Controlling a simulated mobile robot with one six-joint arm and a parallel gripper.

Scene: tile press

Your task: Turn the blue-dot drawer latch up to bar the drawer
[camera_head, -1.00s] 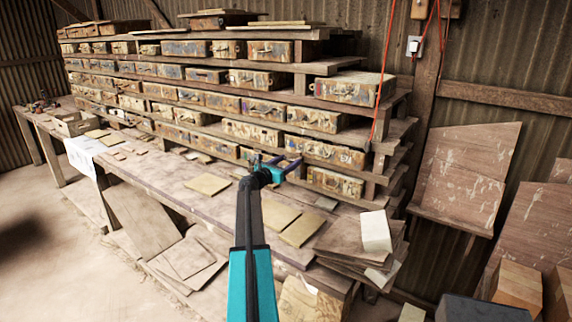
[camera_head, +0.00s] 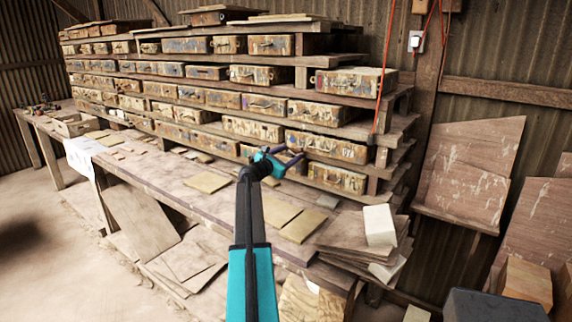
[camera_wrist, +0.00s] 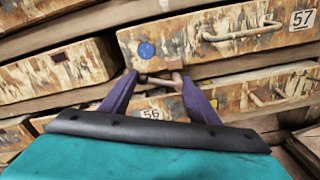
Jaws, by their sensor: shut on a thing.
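The drawer with a blue dot (camera_wrist: 146,50) and a "57" label fills the upper right of the wrist view; its wire handle (camera_wrist: 240,32) is right of the dot. My gripper (camera_wrist: 159,79) has its purple fingers at this drawer's lower edge, below the dot. A short dark bar with a copper-coloured end (camera_wrist: 176,78), apparently the latch, lies roughly level between the fingertips. A small reddish-brown block (camera_wrist: 175,62) sits just above it on the drawer front. The bar's pivot cannot be made out. In the head view my gripper (camera_head: 296,158) reaches the rack's lower right drawers.
The drawer labelled "56" (camera_wrist: 152,114) lies below, partly hidden by my gripper. Another drawer (camera_wrist: 60,78) is close on the left. The bench (camera_head: 170,185) holds flat tiles (camera_head: 300,226) and a pale block (camera_head: 379,225). A red cord (camera_head: 383,80) hangs to the right.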

